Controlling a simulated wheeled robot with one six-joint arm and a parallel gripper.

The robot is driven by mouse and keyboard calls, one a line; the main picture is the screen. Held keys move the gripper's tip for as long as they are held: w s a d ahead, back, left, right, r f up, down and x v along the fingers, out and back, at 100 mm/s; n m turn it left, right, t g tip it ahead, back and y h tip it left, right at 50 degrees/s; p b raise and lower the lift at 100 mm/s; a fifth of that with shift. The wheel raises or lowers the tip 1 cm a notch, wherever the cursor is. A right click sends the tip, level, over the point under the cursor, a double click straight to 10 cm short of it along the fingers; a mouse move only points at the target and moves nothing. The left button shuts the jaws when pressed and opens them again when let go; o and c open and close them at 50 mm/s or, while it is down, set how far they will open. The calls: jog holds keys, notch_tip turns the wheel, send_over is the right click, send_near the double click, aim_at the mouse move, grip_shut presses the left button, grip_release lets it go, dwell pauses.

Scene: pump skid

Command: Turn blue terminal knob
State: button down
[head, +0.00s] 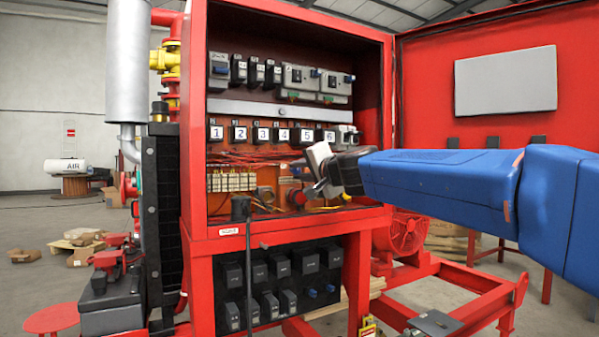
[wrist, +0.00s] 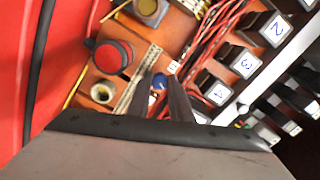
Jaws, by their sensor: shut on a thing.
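The blue terminal knob (wrist: 159,82) is small and round and shows between the tips of my two dark fingers in the wrist view. My gripper (wrist: 160,86) is shut on it, with a finger on each side. In the head view my gripper (head: 318,188) reaches in from the right to the lower part of the open red cabinet. The knob is hidden behind it there. Which way the knob is turned cannot be told.
A red round button (wrist: 113,56) and a pale round socket (wrist: 103,93) sit near the fingers. Loose red wires (wrist: 203,50) run beside a row of numbered black modules (wrist: 240,62). The red cabinet (head: 195,130) has side walls and a bottom ledge around my gripper.

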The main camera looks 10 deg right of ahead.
jog(key=shift+f+n, duration=0.15)
jog(key=shift+n, duration=1.75)
jog(key=c, duration=1.6)
grip_release()
jog(key=shift+s, duration=0.25)
jog(key=v, duration=1.7)
jog(key=shift+a, duration=0.1)
